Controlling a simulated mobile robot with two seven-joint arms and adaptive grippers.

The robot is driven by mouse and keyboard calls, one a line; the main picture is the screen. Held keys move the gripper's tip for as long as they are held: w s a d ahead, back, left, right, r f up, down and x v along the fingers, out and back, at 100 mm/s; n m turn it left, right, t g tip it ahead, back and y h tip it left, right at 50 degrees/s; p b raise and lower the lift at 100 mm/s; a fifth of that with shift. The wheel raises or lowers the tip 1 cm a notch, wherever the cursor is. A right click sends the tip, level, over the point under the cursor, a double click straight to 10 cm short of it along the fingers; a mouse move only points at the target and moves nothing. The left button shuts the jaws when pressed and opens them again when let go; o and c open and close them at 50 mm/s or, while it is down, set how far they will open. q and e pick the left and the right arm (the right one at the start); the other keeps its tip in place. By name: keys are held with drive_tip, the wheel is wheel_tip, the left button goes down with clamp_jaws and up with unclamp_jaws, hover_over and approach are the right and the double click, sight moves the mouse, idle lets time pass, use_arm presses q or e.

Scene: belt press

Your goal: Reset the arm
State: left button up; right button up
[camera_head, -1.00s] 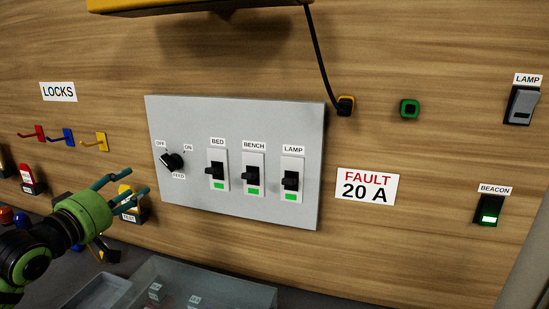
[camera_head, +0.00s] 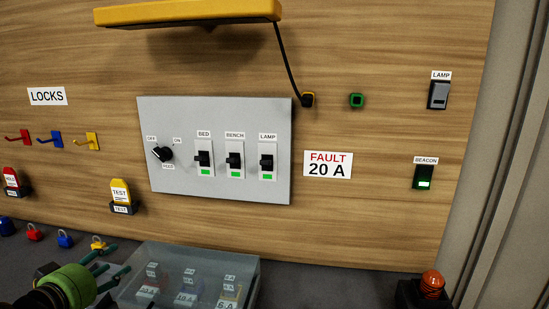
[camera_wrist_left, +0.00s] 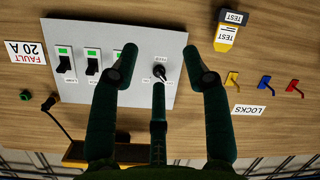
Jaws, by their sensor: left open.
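My left gripper (camera_head: 108,275) is low at the left in the head view, in front of the clear box, with its green wrist at the lower left edge. In the left wrist view its dark green fingers (camera_wrist_left: 160,55) are spread with nothing between them. Beyond them is the grey panel (camera_head: 215,185), upside down in that view. The panel holds a black feed knob (camera_head: 162,154) and the bed (camera_head: 204,158), bench (camera_head: 235,161) and lamp (camera_head: 266,163) switches, each with a green mark. My right gripper is in neither view.
A clear box (camera_head: 250,270) with labelled fuses stands on the bench top. Padlocks (camera_head: 65,239) lie left of it. A yellow test tag (camera_head: 120,194) hangs on the wall below the colored hooks (camera_head: 57,139). An orange beacon (camera_head: 432,284) stands at lower right.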

use_arm(q)
drive_tip(key=s+d+f+m+g, duration=0.25)
drive_tip(key=s+d+f, duration=0.2)
drive_tip(key=f, duration=0.35)
drive_tip(key=s+d+f+m+g, duration=0.1)
drive_tip(key=s+d+f+g, duration=0.25)
drive_tip(key=s+f, duration=0.35)
drive_tip(key=s+d+f+m+g, duration=0.2)
drive_tip(key=s+d+f, duration=0.3)
drive_tip(key=f, duration=0.4)
drive_tip(key=s+d+f+m+g, duration=0.3)
drive_tip(key=s+d, duration=0.3)
drive_tip(key=s, duration=0.3)
drive_tip(key=s+f+g, duration=0.2)
drive_tip(key=s+f, duration=0.1)
drive_tip(key=f, duration=2.1)
drive_tip(key=s+a+f, duration=0.3)
drive_tip(key=s+f, duration=1)
drive_tip(key=s, duration=0.2)
drive_tip(key=shift+s+g+y, duration=0.25)
drive_tip(key=shift+g+y, duration=0.15)
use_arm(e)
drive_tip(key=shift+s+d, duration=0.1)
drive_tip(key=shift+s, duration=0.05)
use_arm(q)
drive_tip(key=shift+d, duration=0.1)
